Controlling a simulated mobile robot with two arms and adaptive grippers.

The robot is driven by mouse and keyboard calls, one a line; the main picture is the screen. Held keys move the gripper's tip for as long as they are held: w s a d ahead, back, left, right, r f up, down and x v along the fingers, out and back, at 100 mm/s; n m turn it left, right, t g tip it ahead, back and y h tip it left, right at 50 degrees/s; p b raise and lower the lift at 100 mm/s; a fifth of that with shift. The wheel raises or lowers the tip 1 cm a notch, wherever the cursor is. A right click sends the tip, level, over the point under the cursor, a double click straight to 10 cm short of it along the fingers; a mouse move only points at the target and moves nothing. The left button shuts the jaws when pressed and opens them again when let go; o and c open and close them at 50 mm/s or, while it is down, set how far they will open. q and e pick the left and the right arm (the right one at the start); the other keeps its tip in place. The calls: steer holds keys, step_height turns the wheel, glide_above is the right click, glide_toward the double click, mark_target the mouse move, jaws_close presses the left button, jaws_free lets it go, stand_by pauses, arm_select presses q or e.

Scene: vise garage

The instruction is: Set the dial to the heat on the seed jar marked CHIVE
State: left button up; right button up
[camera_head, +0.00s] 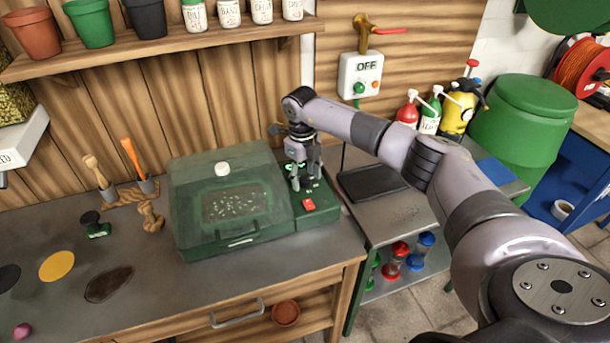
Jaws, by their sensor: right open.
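A green propagator (228,205) with a clear lid sits on the grey bench. Its control panel (318,211) is on the right side and has a red switch (308,204). My right gripper (304,184) is open and points down over the back part of this panel. The dial is mostly hidden by the gripper; I cannot read its setting or tell whether the fingers touch it. Several small seed jars (228,13) stand on the shelf, cut off by the top edge. Their labels are too small to read surely. My left gripper is not in view.
The wooden shelf (160,52) also holds plant pots (92,22). Dibbers (132,155) and a stamp (95,225) are left of the propagator. A wall box marked OFF (362,75) is behind my right arm. The bench front is mostly clear.

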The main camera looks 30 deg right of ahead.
mark_target(303, 180)
step_height(303, 180, up, 12)
steer(key=shift+a, duration=0.35)
steer(key=shift+s+f, duration=0.15)
steer(key=shift+f, duration=0.05)
stand_by(0.3)
